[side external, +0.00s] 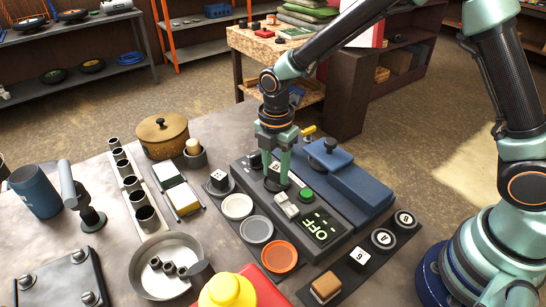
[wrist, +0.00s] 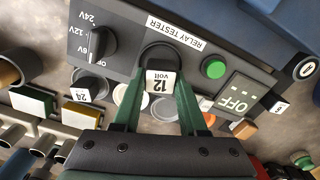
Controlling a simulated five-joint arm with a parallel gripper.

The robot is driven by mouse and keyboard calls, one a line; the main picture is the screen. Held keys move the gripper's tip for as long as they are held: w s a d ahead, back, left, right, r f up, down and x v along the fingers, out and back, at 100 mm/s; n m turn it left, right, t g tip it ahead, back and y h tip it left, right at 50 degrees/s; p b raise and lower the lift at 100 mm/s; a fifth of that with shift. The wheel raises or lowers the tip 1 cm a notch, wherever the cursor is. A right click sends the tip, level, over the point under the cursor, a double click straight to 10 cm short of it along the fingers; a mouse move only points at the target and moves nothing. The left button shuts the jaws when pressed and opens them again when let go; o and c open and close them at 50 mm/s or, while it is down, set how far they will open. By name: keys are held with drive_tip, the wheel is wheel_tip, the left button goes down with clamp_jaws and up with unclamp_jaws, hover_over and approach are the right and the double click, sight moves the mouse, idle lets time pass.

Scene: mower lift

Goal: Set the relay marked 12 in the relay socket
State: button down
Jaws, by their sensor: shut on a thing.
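My gripper (side external: 273,176) is shut on the white relay marked 12 (wrist: 160,83). The relay also shows between the fingers in the side view (side external: 276,170). In the wrist view its printed "12 volt" face looks upside down. The relay tester (side external: 335,240) is a dark grey box with a label, a green button (wrist: 214,68) and a display reading OFF (wrist: 238,97). Its round dark relay socket (wrist: 158,53) shows just beyond the relay, which covers its near part. I cannot tell whether the relay touches the socket. The tester's knob (wrist: 98,42) stands left of the socket.
A relay marked 24 (wrist: 87,89) and one marked 6 (side external: 359,257) stand beside the tester. White, grey and orange discs (side external: 279,256) lie along its near side. A blue case (side external: 345,180) adjoins its far side. A metal pan (side external: 167,265) and pot (side external: 163,135) stand left.

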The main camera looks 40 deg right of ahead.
drive_tip(key=shift+f, duration=0.65)
drive_tip(key=c, duration=0.7)
unclamp_jaws()
drive_tip(key=shift+c, duration=0.2)
drive_tip(key=shift+r, duration=5.6)
drive_tip(key=shift+r, duration=0.15)
wheel_tip(320, 180, up, 8)
drive_tip(key=r, duration=0.1)
hover_over(276, 168)
drive_tip(key=shift+f, duration=0.25)
drive_tip(key=shift+d, duration=0.15)
drive_tip(key=d, duration=1.6)
drive_tip(key=shift+s+d, duration=0.25)
drive_tip(key=shift+d, duration=0.15)
